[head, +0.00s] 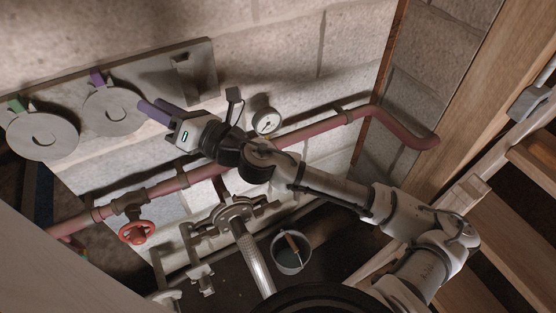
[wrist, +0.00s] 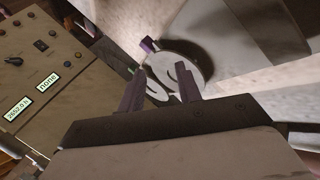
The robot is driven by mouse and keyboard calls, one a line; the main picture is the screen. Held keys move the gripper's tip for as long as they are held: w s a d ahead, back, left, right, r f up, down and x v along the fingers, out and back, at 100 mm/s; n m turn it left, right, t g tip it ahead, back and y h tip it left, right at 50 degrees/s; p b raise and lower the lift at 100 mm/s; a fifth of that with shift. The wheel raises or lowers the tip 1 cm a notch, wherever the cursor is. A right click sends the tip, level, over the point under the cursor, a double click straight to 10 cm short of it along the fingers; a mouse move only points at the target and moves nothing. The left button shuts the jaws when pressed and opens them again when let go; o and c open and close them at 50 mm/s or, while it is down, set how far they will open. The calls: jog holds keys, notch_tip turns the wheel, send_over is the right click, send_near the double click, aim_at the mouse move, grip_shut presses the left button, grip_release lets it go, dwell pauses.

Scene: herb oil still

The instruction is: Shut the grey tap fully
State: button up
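My gripper (head: 152,112) is at the wall, its two purple-tinted fingers beside the right-hand grey disc (head: 112,111) with a purple tab. In the wrist view my gripper (wrist: 159,90) has its fingers apart. The discs show beyond the fingers, and I see nothing held between them. I cannot tell whether the fingers touch the disc.
A red pipe (head: 300,133) runs along the block wall with a red handwheel (head: 137,232) and a gauge (head: 266,121). Another disc (head: 42,134) has a green tab. A bucket (head: 291,252) stands below. A control panel (wrist: 48,85) shows at left; wooden steps (head: 515,190) at right.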

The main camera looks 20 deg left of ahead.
jog(key=w+d+f+t+h, duration=0.55)
jog(key=w+d+f, duration=0.7)
jog(key=f, duration=0.35)
jog(key=w+d+f+t+h, duration=0.1)
jog(key=d+f+h, duration=0.1)
jog(key=d+f, duration=0.4)
jog(key=w+d+f+t+h, duration=0.1)
jog(key=d+f+t+h, duration=0.15)
jog(key=d+f, duration=0.45)
jog(key=shift+g, duration=0.4)
jog(key=p+x, duration=0.1)
jog(key=x, duration=0.2)
jog(key=r+p+x, duration=0.1)
jog(key=x, duration=0.3)
jog(key=w+p+x, duration=0.1)
jog(key=x, duration=0.3)
jog(key=shift+w+r, duration=0.1)
jog(key=shift+w, duration=0.1)
grip_shut()
